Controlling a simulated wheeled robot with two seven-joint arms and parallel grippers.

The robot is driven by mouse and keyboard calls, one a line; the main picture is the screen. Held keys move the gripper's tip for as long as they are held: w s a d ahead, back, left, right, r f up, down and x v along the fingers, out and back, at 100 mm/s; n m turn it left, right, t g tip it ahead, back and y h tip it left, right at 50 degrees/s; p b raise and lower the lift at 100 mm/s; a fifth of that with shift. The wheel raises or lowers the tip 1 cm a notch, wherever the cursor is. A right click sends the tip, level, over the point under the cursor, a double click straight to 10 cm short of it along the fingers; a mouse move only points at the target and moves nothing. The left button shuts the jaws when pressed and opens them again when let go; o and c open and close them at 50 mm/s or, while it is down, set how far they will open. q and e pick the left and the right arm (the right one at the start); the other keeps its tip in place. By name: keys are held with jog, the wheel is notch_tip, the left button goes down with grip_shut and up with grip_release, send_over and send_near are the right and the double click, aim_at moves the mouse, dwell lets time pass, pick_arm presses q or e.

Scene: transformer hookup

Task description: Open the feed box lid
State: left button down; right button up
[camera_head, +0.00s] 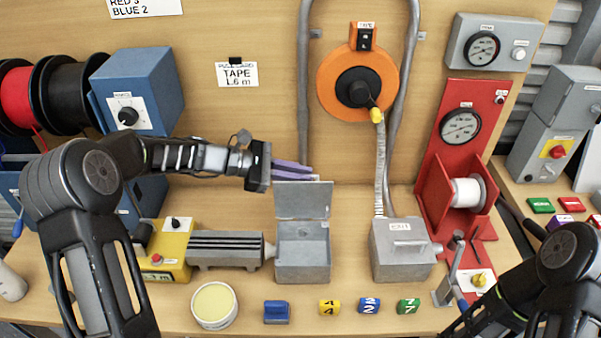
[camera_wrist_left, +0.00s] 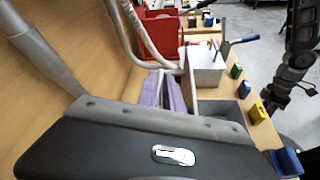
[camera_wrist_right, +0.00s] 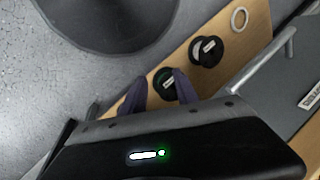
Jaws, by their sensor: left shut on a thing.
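The feed box (camera_head: 303,263) is a grey open-topped box in the middle of the bench. It also shows in the left wrist view (camera_wrist_left: 226,108). Its lid (camera_head: 303,202) stands raised, about upright, at the box's back edge. My left gripper (camera_head: 312,176) is at the lid's top edge, its purple fingers shut on the lid. The fingers also show close together in the left wrist view (camera_wrist_left: 163,86). My right gripper (camera_wrist_right: 160,82) has its fingers apart with nothing held between them; in the head view its fingers are out of the frame.
A closed grey exit box (camera_head: 402,262) stands to the right, with a conduit above it. A grey ribbed block (camera_head: 225,250) and yellow unit (camera_head: 165,255) stand to the left. A tape tub (camera_head: 214,306), blue block (camera_head: 277,312) and several numbered pieces line the front edge.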

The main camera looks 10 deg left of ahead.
pick_arm(q)
jog(key=shift+s+a+f, duration=0.1)
jog(key=shift+a+f, duration=0.05)
jog(key=shift+f, duration=0.35)
jog(key=shift+s+a+f, duration=0.1)
jog(key=shift+f, duration=0.35)
jog(key=c, duration=1.7)
grip_release()
jog(key=shift+o, duration=1.1)
jog(key=shift+r, duration=0.15)
notch_tip(320, 180, up, 12)
jog(key=b, duration=0.1)
jog(key=shift+w+d, duration=0.2)
jog(key=shift+d, duration=0.05)
jog(key=shift+f, duration=0.2)
